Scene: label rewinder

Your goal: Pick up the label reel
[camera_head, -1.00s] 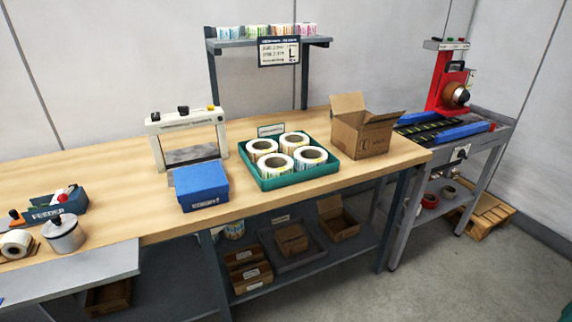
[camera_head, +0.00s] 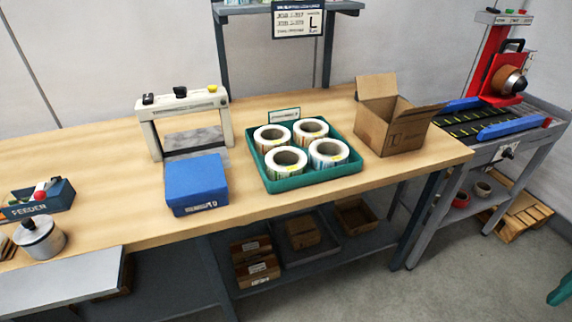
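Several white label reels stand in a green tray (camera_head: 310,181) on the wooden workbench. All show dark centre holes and lie flat.
A blue box (camera_head: 196,184) and a cream frame-shaped device (camera_head: 184,112) are left of the tray. An open cardboard box (camera_head: 392,128) stands to its right. A shelf post rises behind. The bench front (camera_head: 250,214) is clear.

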